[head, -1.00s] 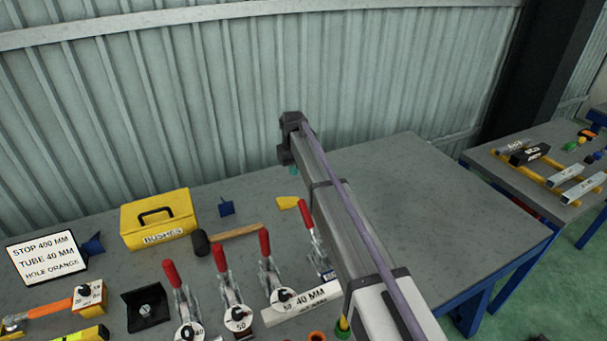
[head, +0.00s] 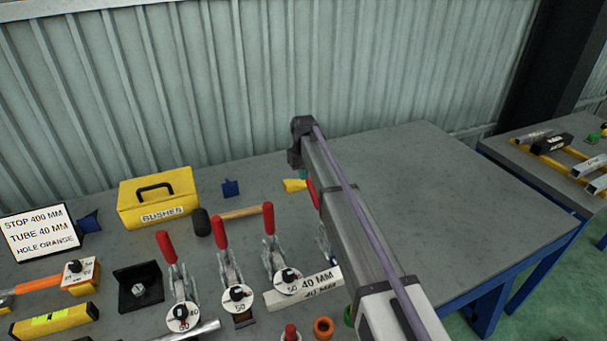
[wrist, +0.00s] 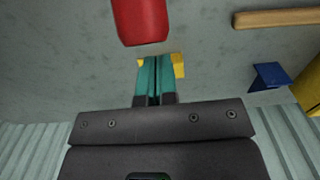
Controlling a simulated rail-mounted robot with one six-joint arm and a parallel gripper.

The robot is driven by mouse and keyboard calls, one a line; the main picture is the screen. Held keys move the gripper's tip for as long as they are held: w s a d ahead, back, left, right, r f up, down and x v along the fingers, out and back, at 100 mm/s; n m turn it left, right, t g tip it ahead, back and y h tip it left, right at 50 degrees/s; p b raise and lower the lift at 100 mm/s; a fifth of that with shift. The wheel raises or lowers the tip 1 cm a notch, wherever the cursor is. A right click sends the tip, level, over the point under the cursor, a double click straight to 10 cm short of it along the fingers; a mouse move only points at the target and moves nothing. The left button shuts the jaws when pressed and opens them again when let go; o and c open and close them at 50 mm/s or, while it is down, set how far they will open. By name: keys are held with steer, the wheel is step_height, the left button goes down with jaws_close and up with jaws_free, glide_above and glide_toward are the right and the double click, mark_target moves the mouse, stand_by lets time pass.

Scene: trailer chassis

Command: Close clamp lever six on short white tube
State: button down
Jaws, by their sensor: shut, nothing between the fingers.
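Several toggle clamps with red levers stand upright in a row on the grey bench. Three show clearly: left (head: 167,247), middle (head: 220,232) and right (head: 268,218). A fourth red lever (head: 313,193) is partly hidden behind my arm. I cannot tell which is number six. A white bar marked 40 MM (head: 303,290) lies in front of the right clamp; no other white tube is clear. My gripper (head: 303,174) points down beyond the fourth lever. In the wrist view its teal fingers (wrist: 155,80) are together and empty, apart from a red lever end (wrist: 140,20).
A yellow BUSHES box (head: 158,199), a hammer (head: 240,212), a blue piece (head: 231,188) and a yellow piece (head: 294,185) lie toward the back. A sign (head: 38,235) stands left. The bench's right side (head: 440,200) is clear. The corrugated wall is close behind.

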steer(key=shift+s, duration=0.1)
steer(key=shift+s+d+r+p, duration=0.4)
steer(key=shift+s+r+p, duration=0.05)
steer(key=shift+s, duration=0.25)
steer(key=shift+s+d+r+p, duration=0.4)
steer(key=shift+s+r+p, duration=0.1)
steer(key=shift+s, duration=0.25)
steer(key=shift+s+d+r+p, duration=0.4)
steer(key=shift+s+r+p, duration=0.05)
steer(key=shift+s, duration=0.35)
steer(key=shift+s+d+r+p, duration=0.35)
steer(key=shift+s+r+p, duration=0.15)
steer(key=shift+s, duration=0.15)
steer(key=shift+s+d+r+p, duration=0.3)
steer(key=shift+s+r+p, duration=0.2)
steer(key=shift+s, duration=0.1)
steer(key=shift+s+d, duration=0.1)
